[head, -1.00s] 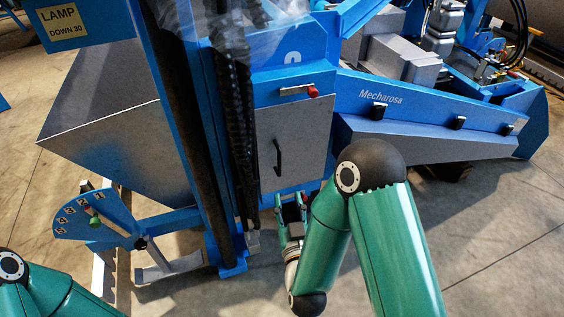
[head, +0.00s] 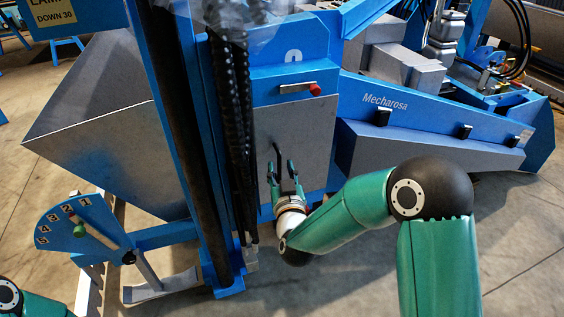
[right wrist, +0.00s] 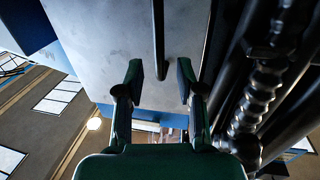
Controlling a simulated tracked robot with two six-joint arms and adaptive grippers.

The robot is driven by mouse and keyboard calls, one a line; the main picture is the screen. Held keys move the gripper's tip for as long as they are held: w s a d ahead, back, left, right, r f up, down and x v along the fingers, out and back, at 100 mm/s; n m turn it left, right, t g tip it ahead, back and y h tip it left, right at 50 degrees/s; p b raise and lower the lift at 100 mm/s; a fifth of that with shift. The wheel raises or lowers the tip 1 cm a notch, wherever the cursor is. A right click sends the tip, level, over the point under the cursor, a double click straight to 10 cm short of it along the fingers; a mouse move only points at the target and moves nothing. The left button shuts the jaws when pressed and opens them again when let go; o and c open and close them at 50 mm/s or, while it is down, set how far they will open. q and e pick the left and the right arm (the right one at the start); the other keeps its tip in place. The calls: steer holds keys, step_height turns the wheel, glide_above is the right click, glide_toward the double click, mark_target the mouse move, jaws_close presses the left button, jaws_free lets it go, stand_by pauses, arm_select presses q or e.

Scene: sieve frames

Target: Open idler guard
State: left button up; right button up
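The idler guard appears to be the grey panel (head: 312,140) on the blue machine; it lies flat in its frame. A metal latch bar (head: 295,87) with a red knob (head: 315,89) lies level across its top edge. My right gripper (head: 281,167) is open in front of the panel, at its lower left. In the right wrist view, the panel (right wrist: 105,35) fills the top, and a dark upright handle (right wrist: 158,40) runs down between the open fingers (right wrist: 158,80). Whether they touch it I cannot tell. My left gripper is out of view.
Black ribbed hoses (head: 240,120) and a dark upright post (head: 172,120) stand just left of the panel. A numbered blue plate with a green-knobbed lever (head: 80,230) is at lower left. A blue "Mecharosa" beam (head: 420,110) extends right. Floor at lower right is open.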

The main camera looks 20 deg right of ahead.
mark_target(280, 162)
steer(key=shift+w+d, duration=0.15)
steer(key=shift+w, duration=0.85)
steer(key=shift+w+d, duration=0.15)
steer(key=shift+w, duration=0.8)
jaws_close()
